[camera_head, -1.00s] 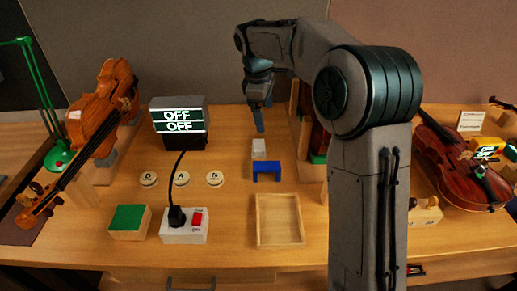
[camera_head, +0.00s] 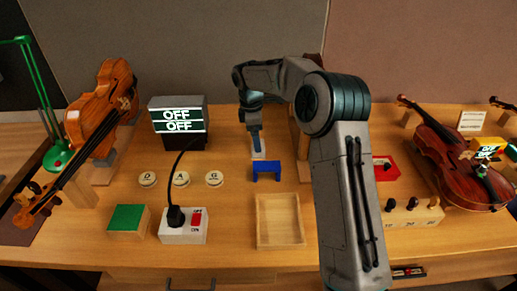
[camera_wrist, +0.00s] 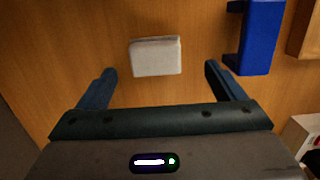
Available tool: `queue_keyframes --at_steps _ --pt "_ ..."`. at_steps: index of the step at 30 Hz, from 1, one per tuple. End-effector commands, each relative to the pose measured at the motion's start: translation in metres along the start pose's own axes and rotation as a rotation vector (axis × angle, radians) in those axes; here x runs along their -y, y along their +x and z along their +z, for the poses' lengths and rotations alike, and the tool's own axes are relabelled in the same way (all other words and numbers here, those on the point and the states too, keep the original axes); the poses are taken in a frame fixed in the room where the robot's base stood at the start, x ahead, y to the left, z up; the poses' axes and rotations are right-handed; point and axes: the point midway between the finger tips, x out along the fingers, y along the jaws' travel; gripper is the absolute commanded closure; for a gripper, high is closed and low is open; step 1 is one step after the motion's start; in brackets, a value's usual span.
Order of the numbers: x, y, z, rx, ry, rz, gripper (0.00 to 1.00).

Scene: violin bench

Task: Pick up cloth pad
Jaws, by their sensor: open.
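The cloth pad appears to be the small pale grey-white block (camera_wrist: 156,57) lying on the bench. In the head view the pad (camera_head: 259,153) is partly hidden behind my gripper (camera_head: 257,142). In the wrist view my gripper (camera_wrist: 160,83) is open, with its two blue-grey fingers spread. The pad lies beyond the fingertips, roughly centred between them, and nothing is held. The height of the fingers above the bench is hard to tell.
A blue bracket (camera_head: 267,170) stands close to the pad; it also shows in the wrist view (camera_wrist: 260,38). An empty wooden tray (camera_head: 279,220) lies in front. A black display (camera_head: 178,122) reading OFF stands to the left. Violins flank the bench.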

Motion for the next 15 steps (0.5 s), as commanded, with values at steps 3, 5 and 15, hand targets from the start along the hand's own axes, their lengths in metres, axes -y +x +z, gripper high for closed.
queue_keyframes --at_steps 3,5,15 --pt "-0.001 0.009 0.0 0.0 0.0 -0.002 0.11" --pt "-0.003 0.017 0.0 0.001 -0.001 -0.003 0.11" --pt "-0.006 0.053 -0.001 0.0 0.001 0.0 0.11"
